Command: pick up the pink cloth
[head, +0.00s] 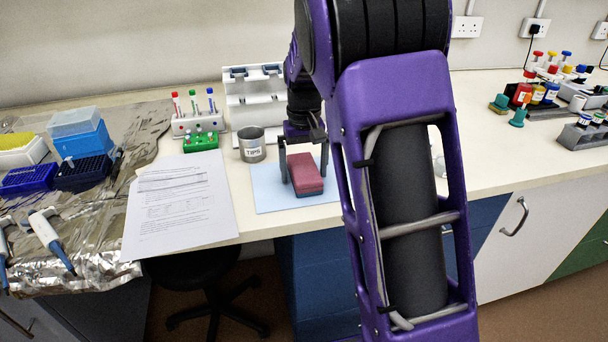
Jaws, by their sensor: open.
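The pink cloth (306,174) looks like a thick folded block with a dark blue layer along its lower front edge. It lies on a light blue mat (265,197) near the front edge of the bench. My gripper (304,164) is open and low over the cloth, with one finger at its left side and one at its right. I cannot tell whether the fingers touch it. The cloth's far end is partly hidden by the gripper, and my arm hides the right part of the mat.
Behind are a white rack (246,101) and a tube holder (197,124). Pipettes (50,238) lie on foil at left.

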